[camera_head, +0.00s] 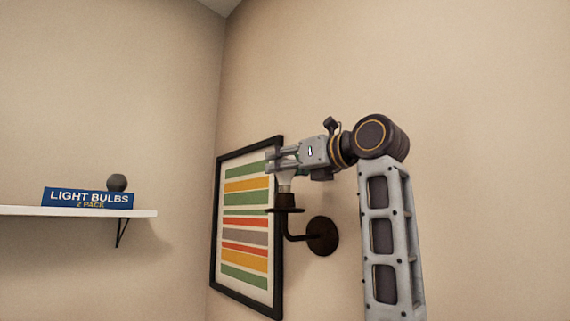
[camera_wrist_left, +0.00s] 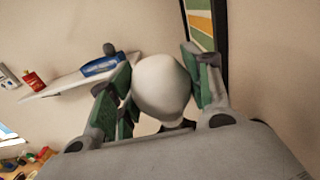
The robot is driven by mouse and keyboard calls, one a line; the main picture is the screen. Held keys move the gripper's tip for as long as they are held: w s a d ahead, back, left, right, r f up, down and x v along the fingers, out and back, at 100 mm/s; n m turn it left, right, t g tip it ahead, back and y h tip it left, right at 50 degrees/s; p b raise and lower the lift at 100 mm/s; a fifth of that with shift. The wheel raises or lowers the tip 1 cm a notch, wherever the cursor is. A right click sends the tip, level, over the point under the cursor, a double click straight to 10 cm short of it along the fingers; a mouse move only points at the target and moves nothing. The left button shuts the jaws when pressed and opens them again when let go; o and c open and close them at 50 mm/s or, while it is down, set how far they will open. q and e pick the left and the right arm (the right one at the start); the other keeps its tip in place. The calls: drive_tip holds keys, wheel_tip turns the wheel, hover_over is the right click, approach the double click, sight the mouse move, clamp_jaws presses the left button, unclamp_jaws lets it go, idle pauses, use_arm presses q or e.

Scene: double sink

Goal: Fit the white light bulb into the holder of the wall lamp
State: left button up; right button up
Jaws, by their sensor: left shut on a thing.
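The white light bulb (camera_wrist_left: 160,86) sits between the green-padded fingers of my left gripper (camera_wrist_left: 160,90) in the left wrist view. In the head view my left gripper (camera_head: 282,165) is shut on the bulb, right above the holder of the wall lamp. The bulb's lower part (camera_head: 285,183) shows below the fingers. The dark wall lamp (camera_head: 322,236) has a curved arm, a round wall plate and a cup-shaped holder (camera_head: 285,201). The bulb's base meets the top of the holder in the picture; I cannot tell how deep it sits. My right gripper is not in view.
A framed striped picture (camera_head: 246,272) hangs on the wall behind the lamp. A white shelf (camera_head: 60,211) at left carries a blue light bulb box (camera_head: 88,198) and a dark round object (camera_head: 117,183). A red bottle (camera_wrist_left: 33,80) shows in the left wrist view.

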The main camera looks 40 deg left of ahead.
use_arm(q)
drive_tip(key=shift+f+b, duration=0.45)
drive_tip(key=shift+f, duration=0.3)
drive_tip(key=o, duration=0.9)
drive_tip(key=shift+s+d, duration=0.2)
drive_tip(key=shift+d, duration=1.8)
drive_tip(key=shift+s+d, duration=0.15)
drive_tip(key=shift+d, duration=1.85)
drive_tip(key=shift+s+d, duration=0.2)
drive_tip(key=shift+d, duration=1.8)
